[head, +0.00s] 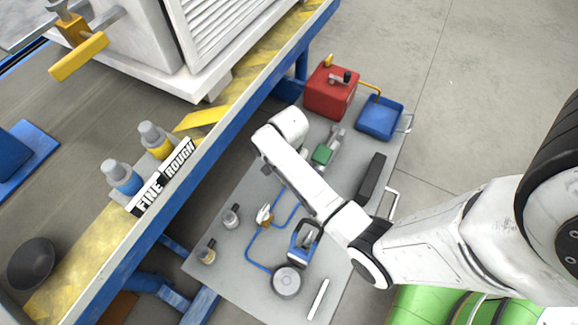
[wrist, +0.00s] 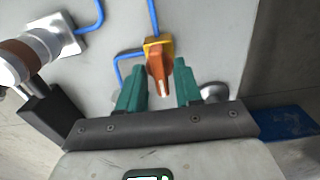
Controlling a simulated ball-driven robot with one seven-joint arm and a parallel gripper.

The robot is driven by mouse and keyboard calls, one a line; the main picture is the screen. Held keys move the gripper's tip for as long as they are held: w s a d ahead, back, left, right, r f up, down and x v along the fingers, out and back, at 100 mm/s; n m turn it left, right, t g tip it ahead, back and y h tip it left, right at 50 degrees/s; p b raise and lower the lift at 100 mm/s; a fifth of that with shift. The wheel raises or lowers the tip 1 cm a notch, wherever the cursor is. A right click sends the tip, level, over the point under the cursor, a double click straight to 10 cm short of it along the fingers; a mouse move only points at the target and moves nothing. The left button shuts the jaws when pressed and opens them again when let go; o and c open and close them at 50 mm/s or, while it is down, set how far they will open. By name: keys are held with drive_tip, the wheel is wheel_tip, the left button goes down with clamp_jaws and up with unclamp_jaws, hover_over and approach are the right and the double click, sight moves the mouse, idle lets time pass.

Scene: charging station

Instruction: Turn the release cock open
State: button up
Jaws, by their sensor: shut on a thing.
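The release cock shows in the wrist view as an orange handle (wrist: 159,68) on a yellow body (wrist: 165,42), with blue lines joining it. A white mark shows near the handle's lower end. My gripper (wrist: 160,76) has one green finger on each side of the handle and is shut on it. The handle points back toward the gripper in this view. In the head view my white arm reaches over the grey cart top (head: 235,285). My gripper's fingers are hidden there behind my arm, so I cannot see the grip from that side.
On the cart are a red box (head: 331,92), a blue tray (head: 379,118), a black bar (head: 372,178), a round grey gauge (head: 287,282) and a blue-handled device (head: 302,244). A blue-framed bench (head: 235,112) stands left. Open floor (head: 470,80) lies at upper right.

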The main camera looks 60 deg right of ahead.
drive_tip(key=shift+r+n+p, duration=0.2)
drive_tip(key=shift+n+p, duration=0.2)
drive_tip(key=shift+p, duration=0.25)
drive_tip(key=shift+c, duration=0.4)
drive_tip(key=shift+p, duration=0.45)
drive_tip(key=n+p, duration=0.2)
drive_tip(key=p, duration=0.1)
drive_tip(key=shift+r+n, duration=0.1)
drive_tip(key=shift+n, duration=0.3)
drive_tip(key=n+p, duration=0.4)
drive_tip(key=n, duration=0.2)
drive_tip(key=shift+p, duration=0.35)
drive_tip(key=n+p, duration=0.1)
drive_tip(key=n, duration=0.1)
drive_tip(key=n+p, duration=0.1)
drive_tip(key=n, duration=0.1)
drive_tip(key=shift+f+n, duration=0.2)
drive_tip(key=shift+n, duration=0.2)
drive_tip(key=shift+n+p, duration=0.35)
drive_tip(key=shift+n, duration=1.25)
drive_tip(key=shift+f+n, duration=0.1)
drive_tip(key=shift+n, duration=0.2)
drive_tip(key=o, duration=0.7)
